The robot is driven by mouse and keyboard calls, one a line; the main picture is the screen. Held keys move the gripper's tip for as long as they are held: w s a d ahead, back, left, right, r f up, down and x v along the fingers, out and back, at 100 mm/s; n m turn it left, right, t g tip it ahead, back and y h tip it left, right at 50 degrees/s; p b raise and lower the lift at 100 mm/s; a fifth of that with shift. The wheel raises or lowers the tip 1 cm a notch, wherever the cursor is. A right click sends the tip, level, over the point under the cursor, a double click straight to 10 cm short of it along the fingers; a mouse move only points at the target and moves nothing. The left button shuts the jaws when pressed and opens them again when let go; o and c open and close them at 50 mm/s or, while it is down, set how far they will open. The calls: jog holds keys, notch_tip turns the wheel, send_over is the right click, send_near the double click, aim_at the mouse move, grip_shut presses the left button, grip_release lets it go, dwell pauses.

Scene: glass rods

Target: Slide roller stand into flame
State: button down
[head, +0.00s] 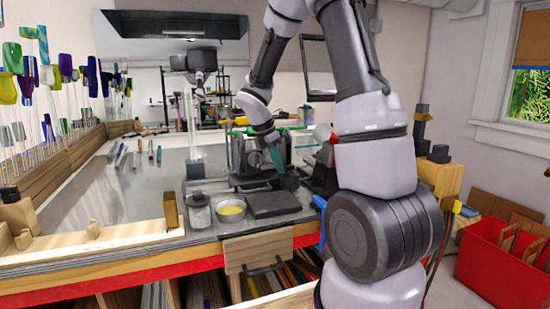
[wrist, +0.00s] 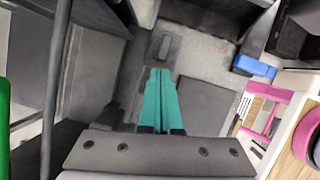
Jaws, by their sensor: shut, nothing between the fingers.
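My gripper (head: 277,163) is over the bench's rear right part, pointing down. Its teal fingers (wrist: 159,72) are closed together with nothing between them in the wrist view. A dark elongated piece (wrist: 163,46) lies just beyond the fingertips; I cannot tell whether they touch it. A dark upright apparatus (head: 244,153) stands left of the gripper and may be the roller stand; its rollers are not clear. A small dark block (head: 289,183) sits just below the fingertips. No flame is plainly visible; my arm hides part of the bench to the right.
A dark flat slab (head: 273,204), a bowl with yellow contents (head: 231,210) and a jar (head: 199,211) stand in front. A blue part (wrist: 254,67) and pink frame (wrist: 262,108) lie right in the wrist view. The metal bench top (head: 120,190) is largely clear at left.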

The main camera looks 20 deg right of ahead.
jog(key=shift+d+f, duration=0.1)
jog(key=shift+d, duration=0.65)
jog(key=shift+a, duration=0.1)
jog(key=v, duration=1)
jog(key=shift+r, duration=0.4)
jog(key=shift+a, duration=0.1)
